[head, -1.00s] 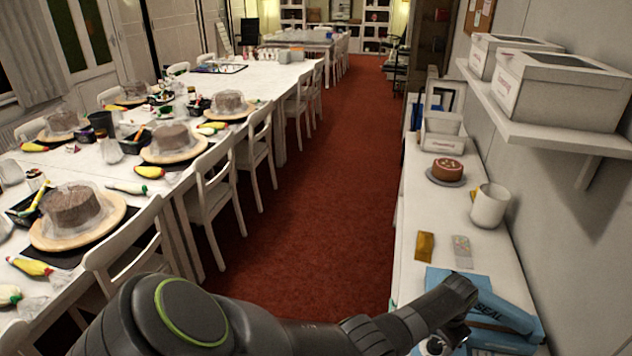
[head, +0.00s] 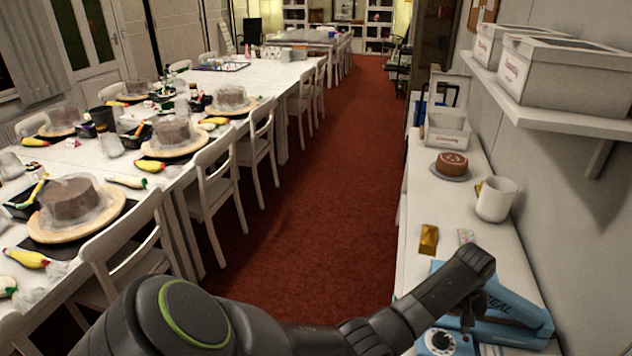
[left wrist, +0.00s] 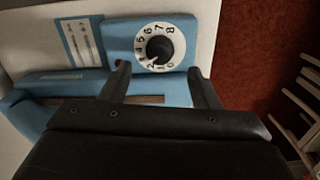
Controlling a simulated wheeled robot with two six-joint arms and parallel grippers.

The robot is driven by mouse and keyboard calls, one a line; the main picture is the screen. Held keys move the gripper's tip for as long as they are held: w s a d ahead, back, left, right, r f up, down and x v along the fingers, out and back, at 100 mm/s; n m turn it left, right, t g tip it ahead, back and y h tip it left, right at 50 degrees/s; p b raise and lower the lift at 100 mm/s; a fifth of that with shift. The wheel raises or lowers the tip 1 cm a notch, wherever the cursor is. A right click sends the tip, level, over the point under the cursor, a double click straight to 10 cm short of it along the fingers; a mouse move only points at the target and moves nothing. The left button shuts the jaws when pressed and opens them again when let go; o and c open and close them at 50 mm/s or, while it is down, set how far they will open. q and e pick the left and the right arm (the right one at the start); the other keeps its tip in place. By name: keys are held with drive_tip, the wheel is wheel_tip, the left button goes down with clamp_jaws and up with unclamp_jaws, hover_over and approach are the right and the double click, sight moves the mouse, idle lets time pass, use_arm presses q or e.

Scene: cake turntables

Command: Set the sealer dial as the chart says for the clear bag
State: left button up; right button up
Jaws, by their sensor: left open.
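The blue sealer (head: 512,318) lies on the right-hand counter, lettering on its long arm. Its white dial (head: 440,342) with a black knob is at the bottom of the head view. In the left wrist view the numbered dial (left wrist: 158,47) shows whole; the knob's pale mark points down-left, near the low numbers, exact number unclear. The chart (left wrist: 83,42) is a white panel left of the dial, too small to read. My left gripper (left wrist: 162,86) is open and empty, its fingers apart below the dial in that view. A pale, patterned bag (head: 465,237) lies behind the sealer.
A long table (head: 180,185) with chairs is at left; red floor lies between.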

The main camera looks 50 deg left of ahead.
use_arm(q)
wheel_tip(320, 180, up, 7)
wheel_tip(320, 180, up, 6)
drive_tip(key=p, duration=0.4)
hover_over(443, 336)
drive_tip(key=s+a+f+m+t, duration=0.1)
drive_tip(key=s+a+f, duration=0.3)
drive_tip(key=s, duration=0.6)
drive_tip(key=s+a+f+m+t+b, duration=0.1)
drive_tip(key=s+a+f, duration=0.3)
drive_tip(key=s+f, duration=0.5)
drive_tip(key=s+a+f+m+t+y+b, duration=0.1)
drive_tip(key=s+a+f+m, duration=0.1)
drive_tip(key=s+a+f, duration=0.2)
drive_tip(key=shift+s+a+f, duration=0.25)
drive_tip(key=shift+s+f, duration=1.5)
drive_tip(key=shift+s, duration=1.9)
